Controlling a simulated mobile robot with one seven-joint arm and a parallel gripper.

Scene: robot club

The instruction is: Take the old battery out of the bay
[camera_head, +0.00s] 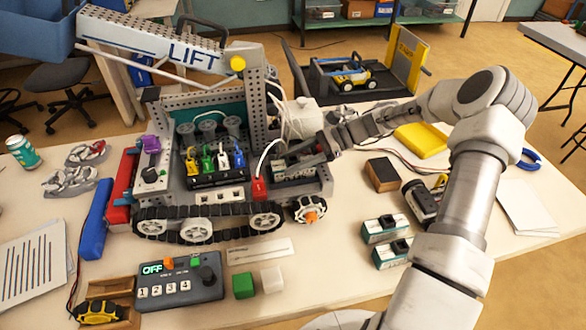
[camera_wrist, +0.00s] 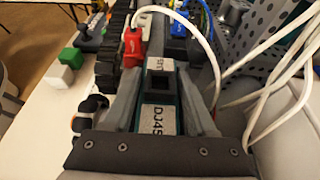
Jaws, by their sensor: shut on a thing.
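The old battery (camera_wrist: 158,118), teal with a pale label and a dark square socket, lies in the bay at the right side of the tracked robot (camera_head: 208,222). In the head view the battery (camera_head: 293,171) is partly covered by my fingers. My gripper (camera_head: 300,158) reaches in from the right and is shut on the battery; the wrist view shows one finger along each side of it (camera_wrist: 160,80). A red plug (camera_head: 259,188) on a white cable is beside the bay's left end; it also shows in the wrist view (camera_wrist: 133,45).
Two similar batteries (camera_head: 384,229) (camera_head: 390,255) lie on the table to the right, near a dark brown block (camera_head: 382,174). White cables hang close to my gripper. A control box (camera_head: 180,287) and green and white cubes (camera_head: 243,285) are in front. Clear table lies at lower middle.

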